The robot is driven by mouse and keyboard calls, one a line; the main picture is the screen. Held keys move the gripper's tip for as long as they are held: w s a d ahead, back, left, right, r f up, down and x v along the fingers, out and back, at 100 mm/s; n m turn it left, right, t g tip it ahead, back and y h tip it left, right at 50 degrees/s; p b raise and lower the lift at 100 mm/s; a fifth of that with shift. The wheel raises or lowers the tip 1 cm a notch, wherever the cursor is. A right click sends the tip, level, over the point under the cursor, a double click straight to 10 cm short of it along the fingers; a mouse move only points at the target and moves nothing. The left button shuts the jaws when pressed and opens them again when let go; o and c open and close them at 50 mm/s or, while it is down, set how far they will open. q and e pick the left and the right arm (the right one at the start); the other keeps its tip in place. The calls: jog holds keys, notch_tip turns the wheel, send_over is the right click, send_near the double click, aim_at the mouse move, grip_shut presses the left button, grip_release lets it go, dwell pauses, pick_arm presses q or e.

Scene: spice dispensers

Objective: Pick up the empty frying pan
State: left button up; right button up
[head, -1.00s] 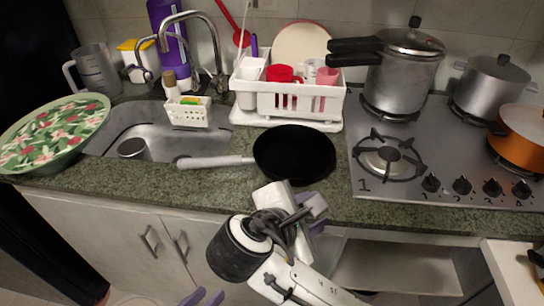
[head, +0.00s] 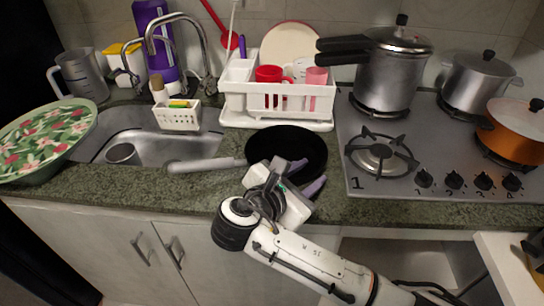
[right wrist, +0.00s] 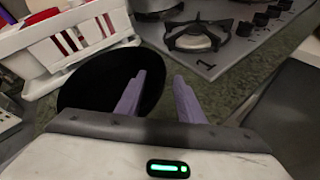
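The empty black frying pan (head: 286,146) lies on the green stone counter between the sink and the stove. Its light grey handle (head: 205,165) points left, over the sink's front edge. My right gripper (head: 307,177) is at the pan's near right side, and its fingers overlap the pan's near rim in the head view. In the right wrist view the two purple fingers (right wrist: 160,97) are spread apart with nothing between them, and the dark pan (right wrist: 90,88) is at and beyond the left finger. Whether they touch cannot be told. My left gripper is not in view.
A white dish rack (head: 280,104) with cups and a plate stands behind the pan. The stove (head: 400,185) with a pressure cooker (head: 392,80) and other pots is on the right. The sink (head: 165,150) and a floral bowl (head: 45,140) are on the left.

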jog(key=shift+x, duration=1.55)
jog(key=c, duration=0.8)
jog(key=shift+s, duration=0.1)
grip_shut()
jog(key=shift+f, duration=0.15)
